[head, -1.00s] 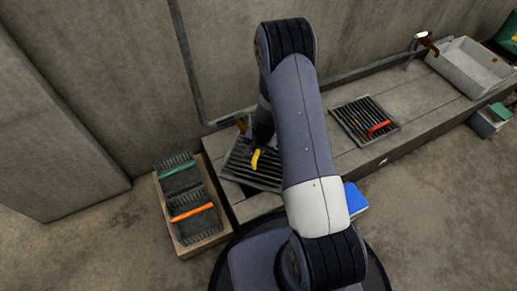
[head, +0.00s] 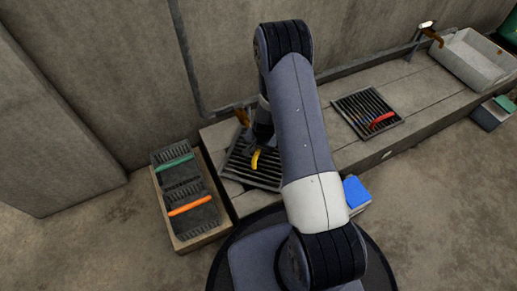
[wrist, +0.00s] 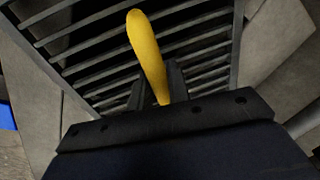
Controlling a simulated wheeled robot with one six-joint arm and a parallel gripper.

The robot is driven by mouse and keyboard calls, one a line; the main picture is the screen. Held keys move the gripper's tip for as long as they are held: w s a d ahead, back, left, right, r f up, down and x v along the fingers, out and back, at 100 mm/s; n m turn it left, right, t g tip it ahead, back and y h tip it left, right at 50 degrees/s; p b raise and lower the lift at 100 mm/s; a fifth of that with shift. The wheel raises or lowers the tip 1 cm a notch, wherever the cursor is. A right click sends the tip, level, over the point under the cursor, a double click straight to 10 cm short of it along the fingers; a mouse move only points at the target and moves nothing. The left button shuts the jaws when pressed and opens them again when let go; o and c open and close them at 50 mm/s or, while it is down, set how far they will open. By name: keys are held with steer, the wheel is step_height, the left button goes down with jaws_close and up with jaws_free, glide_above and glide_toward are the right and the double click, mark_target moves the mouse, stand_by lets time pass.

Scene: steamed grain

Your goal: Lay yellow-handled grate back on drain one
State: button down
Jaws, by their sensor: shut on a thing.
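The yellow-handled grate (head: 262,176) is at the left end of the concrete bench, a dark slatted square. Its yellow handle (head: 256,158) stands out beside my gripper (head: 262,146). In the wrist view the yellow handle (wrist: 147,50) runs between my two fingers (wrist: 155,92), which are shut on it, with the grate's slats (wrist: 90,35) behind. My arm covers part of the grate in the head view. The drain under the grate is hidden, and I cannot tell whether the grate is flat on it or slightly above.
A red-handled grate (head: 366,113) lies further right on the bench (head: 410,92). A wooden crate (head: 203,240) on the floor at left holds green- and orange-handled items. A blue box (head: 356,192) is by the bench front. A basin (head: 470,58) stands at the far right.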

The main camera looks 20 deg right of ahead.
mark_target(261, 159)
steer(key=shift+f+b, duration=0.35)
steer(key=c, duration=1.3)
jaws_free()
steer(key=shift+o, duration=0.2)
step_height(261, 159, up, 11)
steer(key=s+p, duration=0.1)
steer(key=p, duration=0.3)
steer(key=shift+s+d, duration=0.35)
steer(key=shift+f, duration=0.15)
steer(key=f+b, duration=0.1)
steer(key=f, duration=0.2)
steer(key=w+f+b, duration=0.1)
steer(key=f, duration=0.3)
steer(key=f+b, duration=0.2)
steer(key=f, duration=0.1)
steer(key=shift+w+a+f, duration=0.3)
steer(key=shift+a+f, duration=0.05)
steer(key=shift+f, duration=0.05)
steer(key=shift+r+p, duration=0.3)
steer(key=shift+r, duration=0.1)
